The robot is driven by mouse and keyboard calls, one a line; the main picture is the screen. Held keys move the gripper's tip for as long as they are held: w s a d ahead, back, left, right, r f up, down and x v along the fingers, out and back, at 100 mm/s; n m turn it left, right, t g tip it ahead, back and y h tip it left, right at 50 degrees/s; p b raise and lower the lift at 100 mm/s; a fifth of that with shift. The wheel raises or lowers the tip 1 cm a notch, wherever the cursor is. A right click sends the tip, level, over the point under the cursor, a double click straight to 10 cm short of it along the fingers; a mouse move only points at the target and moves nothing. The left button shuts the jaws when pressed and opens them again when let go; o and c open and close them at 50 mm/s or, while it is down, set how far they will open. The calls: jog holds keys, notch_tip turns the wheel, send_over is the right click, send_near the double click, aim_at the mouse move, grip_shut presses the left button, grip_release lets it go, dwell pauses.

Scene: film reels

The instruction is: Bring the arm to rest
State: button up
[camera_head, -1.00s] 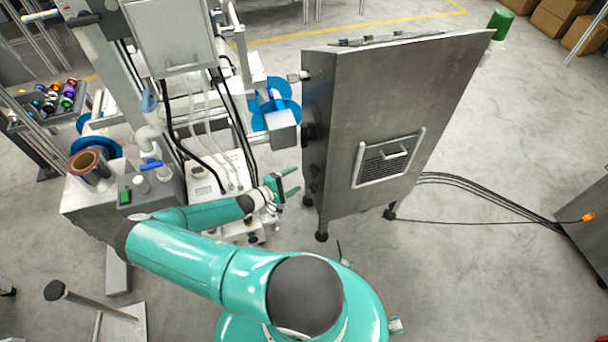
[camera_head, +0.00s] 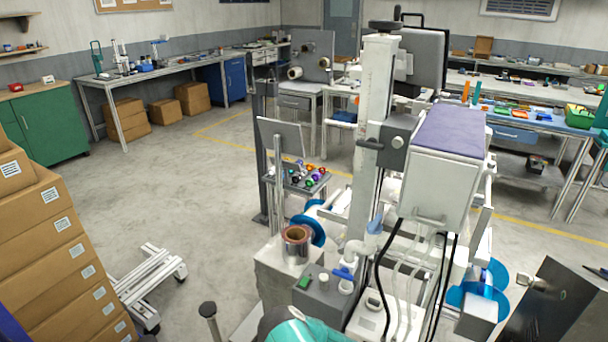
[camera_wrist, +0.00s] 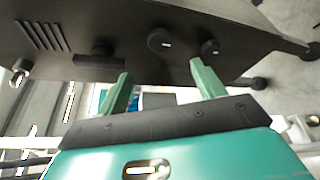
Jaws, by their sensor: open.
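My gripper (camera_wrist: 163,88) shows in the wrist view with its two green fingers spread apart and nothing between them. A dark cabinet panel (camera_wrist: 130,22) with round black knobs (camera_wrist: 160,41) and slots fills the upper part of that view, beyond the fingertips. I cannot tell how far the panel is from the fingers. In the head view only a piece of my teal arm shows at the bottom edge. My gripper is out of that view.
A white machine (camera_head: 440,185) with a brown film reel (camera_head: 295,243) and blue reels (camera_head: 308,228) stands close ahead. A metal cabinet (camera_head: 555,305) is at lower right. Stacked cardboard boxes (camera_head: 45,245) stand at left. Open floor (camera_head: 180,205) lies between boxes and machine.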

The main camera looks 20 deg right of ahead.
jog(key=w+a+r+m+t+y, duration=0.1)
jog(key=w+a+r+y, duration=0.3)
jog(key=a+r, duration=0.45)
jog(key=w+a+r+m+t+y, duration=0.1)
jog(key=w+a+r+t+y, duration=0.15)
jog(key=a+r, duration=0.55)
jog(key=w+a+r+m+t+y, duration=0.15)
jog(key=w+a+r+y, duration=0.35)
jog(key=r, duration=0.5)
jog(key=s+a+r+n+t+y, duration=0.1)
jog(key=s+a+r, duration=0.3)
jog(key=r, duration=0.4)
jog(key=s+a+r+n+t+y, duration=0.1)
jog(key=s+a+r+t, duration=0.3)
jog(key=r, duration=0.4)
jog(key=s+a+r+n+t+y, duration=0.1)
jog(key=s+a+r+t, duration=0.1)
jog(key=s+a+r, duration=0.3)
jog(key=shift+s+a+r, duration=0.15)
jog(key=shift+a+r, duration=0.85)
jog(key=shift+r, duration=0.65)
jog(key=shift+n, duration=0.25)
